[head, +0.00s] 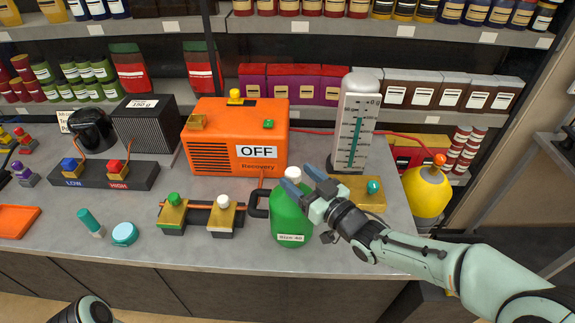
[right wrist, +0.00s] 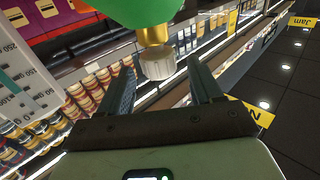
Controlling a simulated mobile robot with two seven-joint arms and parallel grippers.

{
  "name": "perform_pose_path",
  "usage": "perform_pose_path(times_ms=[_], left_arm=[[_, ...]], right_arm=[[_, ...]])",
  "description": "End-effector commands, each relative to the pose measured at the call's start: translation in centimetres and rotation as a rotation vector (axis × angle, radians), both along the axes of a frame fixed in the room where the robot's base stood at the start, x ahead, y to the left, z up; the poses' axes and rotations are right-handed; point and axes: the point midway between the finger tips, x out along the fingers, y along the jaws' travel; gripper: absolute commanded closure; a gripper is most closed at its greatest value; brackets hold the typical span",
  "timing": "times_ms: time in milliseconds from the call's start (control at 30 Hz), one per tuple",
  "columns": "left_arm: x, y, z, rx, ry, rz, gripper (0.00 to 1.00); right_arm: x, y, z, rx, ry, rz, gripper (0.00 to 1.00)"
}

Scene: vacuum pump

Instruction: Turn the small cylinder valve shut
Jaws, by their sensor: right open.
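A small green cylinder (head: 291,215) with a white valve knob (head: 293,173) on top stands near the front edge of the counter. My right gripper (head: 299,181) is open at the knob, coming in from the right. In the right wrist view, the knob (right wrist: 157,63) sits below a brass neck on the green body, near the fingertips and between the lines of the two open fingers (right wrist: 161,82). I cannot tell whether either finger touches it. My left gripper is not in view.
An orange recovery machine (head: 213,158) reading OFF stands behind, left of a white scale column (head: 357,125). A valve manifold (head: 200,219) lies left of the green cylinder. A yellow cylinder (head: 427,193) with an orange top stands at the right. Shelves fill the back.

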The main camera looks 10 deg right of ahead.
Motion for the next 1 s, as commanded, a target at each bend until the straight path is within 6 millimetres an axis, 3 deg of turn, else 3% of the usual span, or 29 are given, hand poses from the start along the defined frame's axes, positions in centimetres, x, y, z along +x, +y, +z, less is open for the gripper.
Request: perform_pose_path(times_ms=[100,300,667,833,1000], left_arm=[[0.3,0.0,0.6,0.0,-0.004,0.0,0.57],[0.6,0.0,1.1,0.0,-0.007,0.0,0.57],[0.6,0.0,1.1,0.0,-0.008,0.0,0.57],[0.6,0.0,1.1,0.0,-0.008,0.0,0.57],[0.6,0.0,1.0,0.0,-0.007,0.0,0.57]], right_arm=[[2.0,1.0,0.1,0.003,0.001,0.002,0.35],[4.0,1.9,0.1,0.0,-0.001,0.001,0.35],[4.4,2.1,0.0,-0.001,0.0,0.0,0.35],[4.4,2.1,0.0,-0.001,0.0,0.0,0.87],[4.4,2.1,0.0,-0.001,0.0,-0.002,0.86]])
